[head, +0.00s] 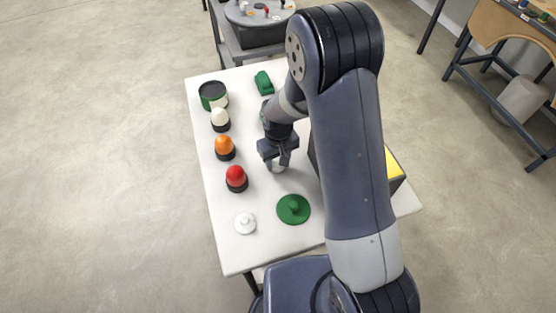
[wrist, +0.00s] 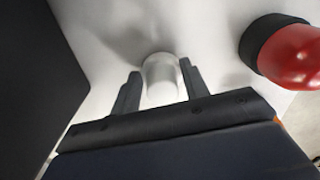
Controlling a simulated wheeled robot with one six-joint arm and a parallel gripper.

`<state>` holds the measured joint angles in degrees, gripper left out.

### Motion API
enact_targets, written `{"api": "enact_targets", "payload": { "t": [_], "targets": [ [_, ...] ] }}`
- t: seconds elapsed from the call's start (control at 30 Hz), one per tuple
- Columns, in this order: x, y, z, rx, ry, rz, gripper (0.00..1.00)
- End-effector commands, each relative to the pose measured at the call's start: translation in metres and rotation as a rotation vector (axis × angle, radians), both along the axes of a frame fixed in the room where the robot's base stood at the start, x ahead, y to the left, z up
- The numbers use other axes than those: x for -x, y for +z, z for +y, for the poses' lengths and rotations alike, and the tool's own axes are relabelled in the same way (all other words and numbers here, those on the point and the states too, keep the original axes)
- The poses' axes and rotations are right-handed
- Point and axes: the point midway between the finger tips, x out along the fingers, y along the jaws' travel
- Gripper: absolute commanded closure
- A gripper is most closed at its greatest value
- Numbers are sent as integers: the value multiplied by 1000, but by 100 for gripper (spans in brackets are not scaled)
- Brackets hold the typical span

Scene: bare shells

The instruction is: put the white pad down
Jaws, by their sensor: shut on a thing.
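The white pad (wrist: 163,76), a small pale cylinder as it shows in the wrist view, sits between the two dark fingers of my gripper (wrist: 160,84). In the head view the white pad (head: 278,168) shows just below my gripper (head: 277,160), over the middle of the white table (head: 222,248). My gripper is shut on it. A soft shadow lies beside it on the white surface. I cannot tell whether its underside touches the table.
Left of my gripper stand red (head: 236,177), orange (head: 225,147) and white (head: 220,118) domes on black bases. Nearer lie a green knobbed disc (head: 293,209) and a small white knobbed disc (head: 245,223). A dark box (head: 397,174) is partly hidden behind my arm.

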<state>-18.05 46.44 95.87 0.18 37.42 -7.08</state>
Motion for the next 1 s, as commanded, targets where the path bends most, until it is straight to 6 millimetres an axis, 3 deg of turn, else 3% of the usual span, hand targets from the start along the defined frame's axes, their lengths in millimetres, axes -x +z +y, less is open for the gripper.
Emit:
{"api": "enact_targets", "payload": {
  "t": [0.07, 0.1, 0.33, 0.67, 1.0],
  "targets": [
    [0, -4, 0, 0, 0, 0, 75],
    [0, -3, 0, 0, 0, 0, 55],
    [0, -2, 0, 0, 0, 0, 36],
    [0, 1, 0, 0, 0, 0, 35],
    [0, 60, 0, -1, 0, -2, 35]
  ]
}}
